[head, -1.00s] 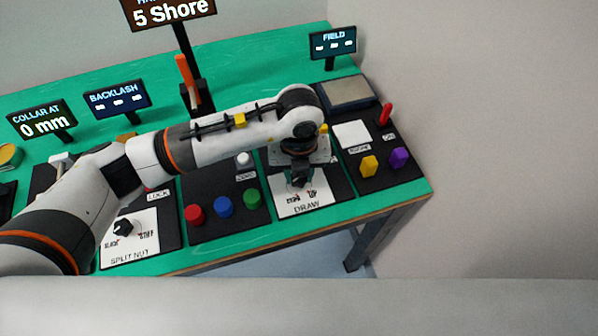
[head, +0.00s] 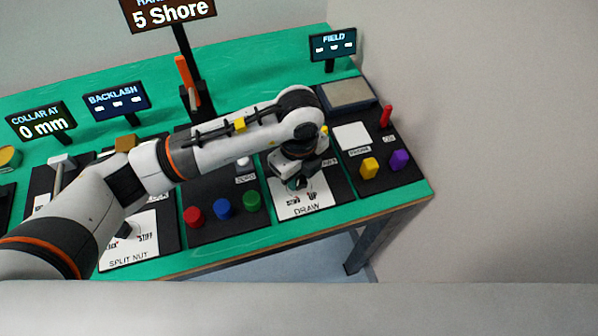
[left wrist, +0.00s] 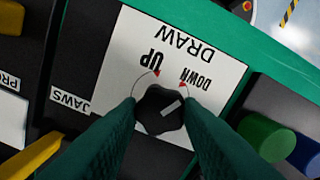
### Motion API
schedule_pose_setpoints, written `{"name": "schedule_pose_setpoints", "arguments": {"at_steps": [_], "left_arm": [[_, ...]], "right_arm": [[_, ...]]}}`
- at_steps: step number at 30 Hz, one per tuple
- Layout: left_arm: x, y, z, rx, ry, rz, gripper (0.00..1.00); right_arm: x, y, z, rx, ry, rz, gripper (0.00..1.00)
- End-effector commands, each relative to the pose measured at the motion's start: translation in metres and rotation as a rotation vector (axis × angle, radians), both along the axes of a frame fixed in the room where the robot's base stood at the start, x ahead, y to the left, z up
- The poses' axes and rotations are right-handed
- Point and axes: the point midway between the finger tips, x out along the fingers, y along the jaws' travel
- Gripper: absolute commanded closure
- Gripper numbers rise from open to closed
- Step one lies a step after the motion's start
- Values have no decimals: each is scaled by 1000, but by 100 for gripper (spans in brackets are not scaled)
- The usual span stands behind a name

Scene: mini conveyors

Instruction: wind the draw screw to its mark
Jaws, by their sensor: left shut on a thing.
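The black draw screw knob (left wrist: 160,109) sits on the white DRAW panel (left wrist: 215,75), which also shows in the head view (head: 308,204). My left gripper (left wrist: 162,104) is shut on the knob, one dark green finger on each side. The knob's pale pointer line slants toward the red mark by DOWN. A second red mark is by UP, and a thin arc curves beside the knob. In the head view my left gripper (head: 296,183) is over the panel and mostly hides the knob. My right gripper is not in view.
Red (head: 194,215), blue (head: 223,208) and green (head: 252,201) buttons stand left of the DRAW panel. Yellow (head: 369,168) and purple (head: 399,160) blocks stand to its right. The COLLAR AT display (head: 41,122) reads 0 mm. The table's front edge is just below the panel.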

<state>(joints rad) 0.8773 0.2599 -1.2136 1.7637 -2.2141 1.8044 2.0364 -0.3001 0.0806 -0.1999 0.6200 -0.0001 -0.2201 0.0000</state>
Motion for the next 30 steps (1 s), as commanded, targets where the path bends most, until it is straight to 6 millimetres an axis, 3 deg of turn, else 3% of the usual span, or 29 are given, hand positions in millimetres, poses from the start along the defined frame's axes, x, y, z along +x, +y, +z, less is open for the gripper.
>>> {"name": "schedule_pose_setpoints", "arguments": {"at_steps": [14, 15, 18, 30], "left_arm": [[2, 0, 2, -1, -5, 18, 90], [2, 0, 2, -1, -5, 18, 63], [1, 0, 1, 0, -4, 17, 46], [1, 0, 8, -3, -4, 14, 46]], "right_arm": [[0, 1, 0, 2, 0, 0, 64], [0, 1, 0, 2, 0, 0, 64], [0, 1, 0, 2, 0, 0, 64], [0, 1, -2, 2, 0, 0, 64]]}}
